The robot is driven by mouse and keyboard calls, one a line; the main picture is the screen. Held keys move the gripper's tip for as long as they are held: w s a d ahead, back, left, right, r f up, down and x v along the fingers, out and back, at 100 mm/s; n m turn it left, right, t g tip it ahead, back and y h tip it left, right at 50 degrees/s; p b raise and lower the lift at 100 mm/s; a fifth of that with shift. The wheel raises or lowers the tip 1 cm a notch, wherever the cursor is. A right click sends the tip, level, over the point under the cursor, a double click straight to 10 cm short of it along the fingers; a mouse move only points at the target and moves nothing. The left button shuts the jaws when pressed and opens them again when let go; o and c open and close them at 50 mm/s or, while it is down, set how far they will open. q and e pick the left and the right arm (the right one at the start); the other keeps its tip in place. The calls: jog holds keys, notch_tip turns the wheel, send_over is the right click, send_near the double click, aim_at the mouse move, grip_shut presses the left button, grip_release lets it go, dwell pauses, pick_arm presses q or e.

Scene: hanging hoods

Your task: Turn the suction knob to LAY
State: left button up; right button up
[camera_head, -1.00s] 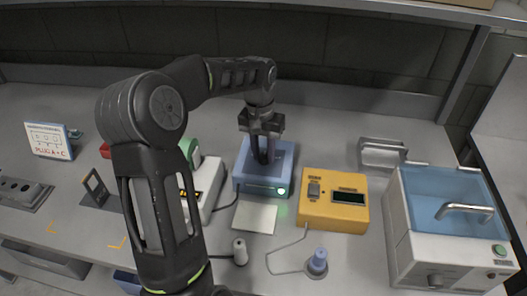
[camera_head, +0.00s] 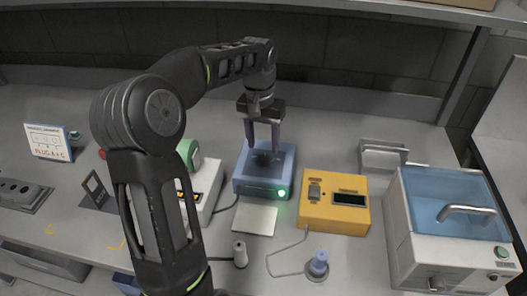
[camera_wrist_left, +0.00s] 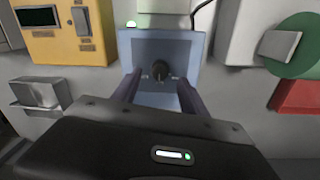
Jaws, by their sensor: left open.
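The suction knob (camera_head: 264,160) is a small dark knob on top of a blue box (camera_head: 283,178) with a lit green light on its front. In the left wrist view the knob (camera_wrist_left: 160,70) sits in the middle of the box's face (camera_wrist_left: 190,52). My left gripper (camera_head: 263,149) points down, open and empty, above the knob. In the left wrist view its two fingers (camera_wrist_left: 158,82) stand apart on either side of the knob, not closed on it. No LAY marking can be read. My right gripper is not in view.
A yellow box (camera_head: 333,203) with a switch and display stands right of the blue box. A white unit (camera_head: 206,188) stands to its left. A pale pad (camera_head: 255,217) lies in front. A larger blue-lidded machine (camera_head: 450,235) is at the right.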

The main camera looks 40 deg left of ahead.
aim_at(262, 157)
pick_arm(q)
jog(key=shift+a+r, duration=0.1)
jog(key=shift+r, duration=1.5)
jog(key=shift+s, duration=0.1)
